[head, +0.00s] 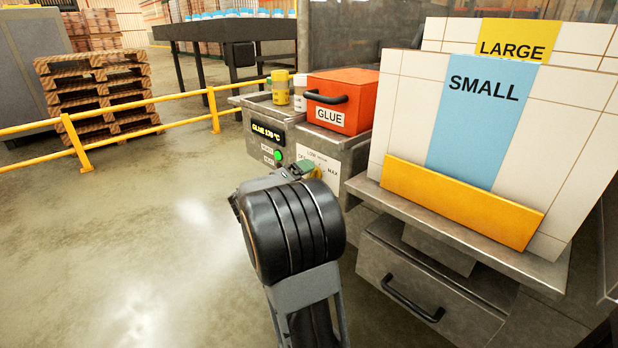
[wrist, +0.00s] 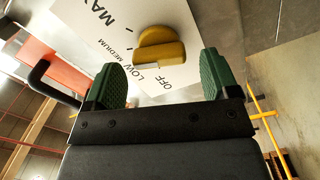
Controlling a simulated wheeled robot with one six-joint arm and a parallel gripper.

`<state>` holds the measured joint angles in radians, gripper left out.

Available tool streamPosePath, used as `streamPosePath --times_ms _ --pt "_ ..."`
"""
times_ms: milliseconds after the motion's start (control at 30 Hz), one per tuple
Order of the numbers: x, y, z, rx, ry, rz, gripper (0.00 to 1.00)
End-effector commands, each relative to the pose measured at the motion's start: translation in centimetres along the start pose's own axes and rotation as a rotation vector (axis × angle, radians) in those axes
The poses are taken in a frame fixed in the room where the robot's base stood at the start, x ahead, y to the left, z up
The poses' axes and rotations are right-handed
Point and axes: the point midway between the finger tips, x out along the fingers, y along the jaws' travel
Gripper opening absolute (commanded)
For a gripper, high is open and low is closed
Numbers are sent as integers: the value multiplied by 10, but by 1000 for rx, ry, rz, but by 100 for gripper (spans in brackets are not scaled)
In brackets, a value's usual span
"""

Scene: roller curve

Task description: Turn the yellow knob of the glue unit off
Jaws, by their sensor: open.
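The yellow knob (head: 316,173) sits on the front of the glue unit (head: 338,148), partly hidden by my gripper (head: 300,168) in the head view. In the wrist view the knob (wrist: 160,48) is a round yellow disc with a raised bar, on a white dial plate (wrist: 90,30) printed OFF, LOW, MEDIUM and MAX. Which mark it points at, I cannot tell for sure. The green fingers of my gripper (wrist: 162,64) are open, one on each side in the picture, with the knob between and just beyond the tips. I see no contact.
An orange GLUE box (head: 345,98) and small containers (head: 280,87) stand on the unit. To the right, a metal stand (head: 455,235) holds SMALL and LARGE panels. A yellow rail (head: 145,102) runs at left; the floor in front of it is clear.

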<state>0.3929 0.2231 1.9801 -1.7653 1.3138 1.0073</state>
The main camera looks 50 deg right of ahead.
Motion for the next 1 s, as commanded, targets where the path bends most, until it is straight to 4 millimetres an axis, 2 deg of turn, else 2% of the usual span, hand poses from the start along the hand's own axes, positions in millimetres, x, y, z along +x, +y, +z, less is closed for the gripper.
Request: streamPosePath --times_ms 100,233,600,1000 --pt "12 -1 1 0 -2 0 81" --pt "19 0 0 0 0 0 81" --pt "21 0 0 -1 0 0 80" --pt "21 0 0 0 0 -1 42"
